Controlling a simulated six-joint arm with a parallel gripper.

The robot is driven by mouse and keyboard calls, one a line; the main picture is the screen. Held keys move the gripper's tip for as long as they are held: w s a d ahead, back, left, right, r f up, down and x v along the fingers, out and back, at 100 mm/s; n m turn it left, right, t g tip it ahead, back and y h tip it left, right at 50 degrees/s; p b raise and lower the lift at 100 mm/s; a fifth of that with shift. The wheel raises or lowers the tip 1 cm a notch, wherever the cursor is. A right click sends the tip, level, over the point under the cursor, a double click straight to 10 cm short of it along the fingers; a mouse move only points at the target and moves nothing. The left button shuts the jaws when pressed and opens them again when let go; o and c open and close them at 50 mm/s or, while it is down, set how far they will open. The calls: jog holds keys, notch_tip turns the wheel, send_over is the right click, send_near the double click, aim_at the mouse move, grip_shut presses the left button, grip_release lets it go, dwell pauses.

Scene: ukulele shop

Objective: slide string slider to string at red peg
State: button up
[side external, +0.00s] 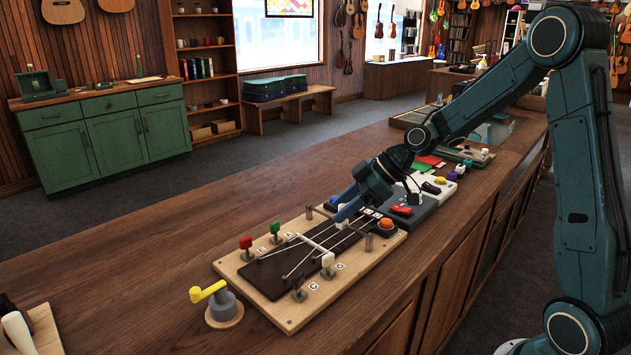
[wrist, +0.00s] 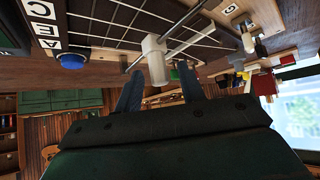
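A wooden string board (side external: 228,268) with a dark fretboard lies on the counter. Its red peg (side external: 246,243) and green peg (side external: 275,228) stand on the left side, a white peg (side external: 327,260) and a dark peg (side external: 298,286) on the near side. Strings run across the fretboard. My gripper (side external: 346,214) is low over the board's far end. In the wrist view, the white cylindrical string slider (wrist: 155,62) sits at a metal rod, between my blue fingers (wrist: 160,84). The fingers are apart, with gaps beside the slider.
A yellow-handled crank (side external: 210,292) is left of the board. Coloured devices (side external: 402,210) crowd the counter beyond.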

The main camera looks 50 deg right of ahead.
jog(key=shift+w+a+f, duration=0.15)
jog(key=shift+f, duration=0.05)
jog(key=shift+c, duration=0.5)
grip_shut()
